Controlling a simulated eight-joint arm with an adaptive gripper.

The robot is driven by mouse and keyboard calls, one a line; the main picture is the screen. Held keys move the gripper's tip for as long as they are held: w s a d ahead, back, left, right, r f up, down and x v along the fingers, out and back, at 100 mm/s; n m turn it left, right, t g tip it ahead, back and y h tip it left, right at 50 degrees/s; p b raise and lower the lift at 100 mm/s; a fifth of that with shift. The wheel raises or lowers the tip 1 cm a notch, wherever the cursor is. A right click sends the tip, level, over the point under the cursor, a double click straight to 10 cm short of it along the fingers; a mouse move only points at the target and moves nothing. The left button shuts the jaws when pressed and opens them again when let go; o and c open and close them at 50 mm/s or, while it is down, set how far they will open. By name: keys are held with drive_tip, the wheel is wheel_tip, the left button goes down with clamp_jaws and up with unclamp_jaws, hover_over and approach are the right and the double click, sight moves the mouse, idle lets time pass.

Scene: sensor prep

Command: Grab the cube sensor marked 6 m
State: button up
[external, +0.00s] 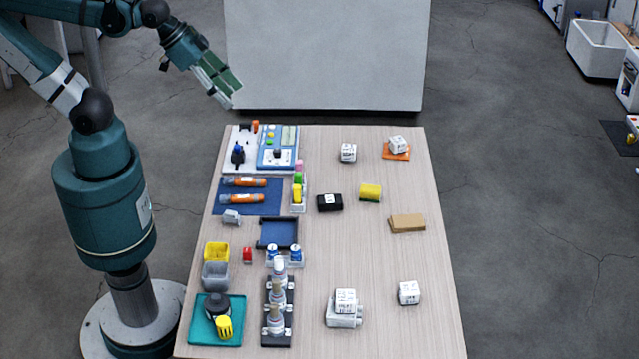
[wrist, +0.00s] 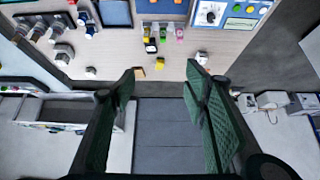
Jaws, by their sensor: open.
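Several white cube sensors with dark printed marks stand on the wooden table; the marks are too small to read, so I cannot tell which is 6 m. One cube (external: 349,152) stands at the back. Another cube (external: 398,145) sits on an orange pad at the back right. A third cube (external: 346,300) sits on a pale grey block at the front, and one more cube (external: 409,292) stands to its right. My gripper (external: 232,96) is open and empty, raised off the table's back left corner. In the wrist view its fingers (wrist: 160,79) are wide apart.

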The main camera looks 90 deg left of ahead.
drive_tip(key=w+d+r+m, duration=0.2)
drive_tip(key=w+d+r, duration=0.15)
drive_tip(key=w, duration=0.35)
drive_tip(key=m+g+p, duration=0.2)
drive_tip(key=m+g, duration=0.5)
drive_tip(key=m, duration=0.8)
hover_over(411, 286)
wheel_tip(411, 286, down, 27)
drive_tip(key=shift+a+f, duration=0.15)
drive_tip(key=shift+f, duration=0.3)
drive_tip(key=shift+f, duration=1.3)
